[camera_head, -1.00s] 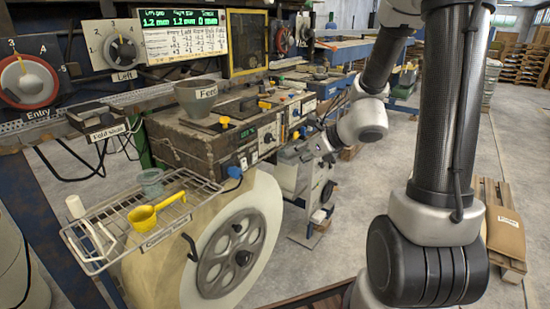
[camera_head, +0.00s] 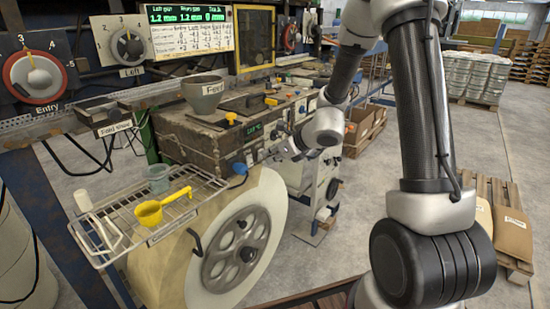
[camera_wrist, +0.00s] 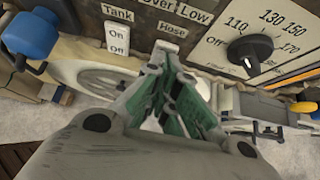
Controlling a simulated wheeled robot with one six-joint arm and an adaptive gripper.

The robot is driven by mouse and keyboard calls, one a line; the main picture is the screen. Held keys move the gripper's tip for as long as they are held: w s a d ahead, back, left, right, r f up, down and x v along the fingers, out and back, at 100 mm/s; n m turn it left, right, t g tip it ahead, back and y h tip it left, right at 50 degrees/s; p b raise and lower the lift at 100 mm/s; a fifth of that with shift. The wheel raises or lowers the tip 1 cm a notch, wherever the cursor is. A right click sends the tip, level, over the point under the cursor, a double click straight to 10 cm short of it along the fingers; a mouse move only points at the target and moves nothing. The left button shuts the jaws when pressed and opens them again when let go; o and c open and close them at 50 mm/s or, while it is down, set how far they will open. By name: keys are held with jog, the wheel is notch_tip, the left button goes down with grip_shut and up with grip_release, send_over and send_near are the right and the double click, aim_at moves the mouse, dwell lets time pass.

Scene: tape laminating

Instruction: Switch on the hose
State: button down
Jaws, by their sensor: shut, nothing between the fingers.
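The control panel (camera_wrist: 205,25) of the machine fills the top of the wrist view. On it are a "Tank" label (camera_wrist: 117,14), "On" and "Off" labels below it, and a "Hose" label (camera_wrist: 173,30). My gripper (camera_wrist: 165,50) is shut and empty, its fingertips just below the "Hose" label. No hose switch shows; the fingers may hide it, and I cannot tell whether they touch the panel. In the head view my gripper (camera_head: 287,152) is at the front of the machine (camera_head: 215,140), small and partly hidden by my arm.
A black dial (camera_wrist: 250,52) with temperature marks is right of the fingertips. A blue handle (camera_wrist: 30,35) sticks out at the left. In the head view, a wire rack (camera_head: 165,215) with a yellow scoop (camera_head: 150,212) and a large wheel (camera_head: 237,245) stand before the machine.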

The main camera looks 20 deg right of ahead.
jog(key=shift+w+a+r, duration=0.3)
jog(key=shift+w+r, duration=0.05)
jog(key=shift+w, duration=0.05)
jog(key=shift+f, duration=0.1)
jog(key=shift+r, duration=0.8)
jog(key=shift+d, duration=0.1)
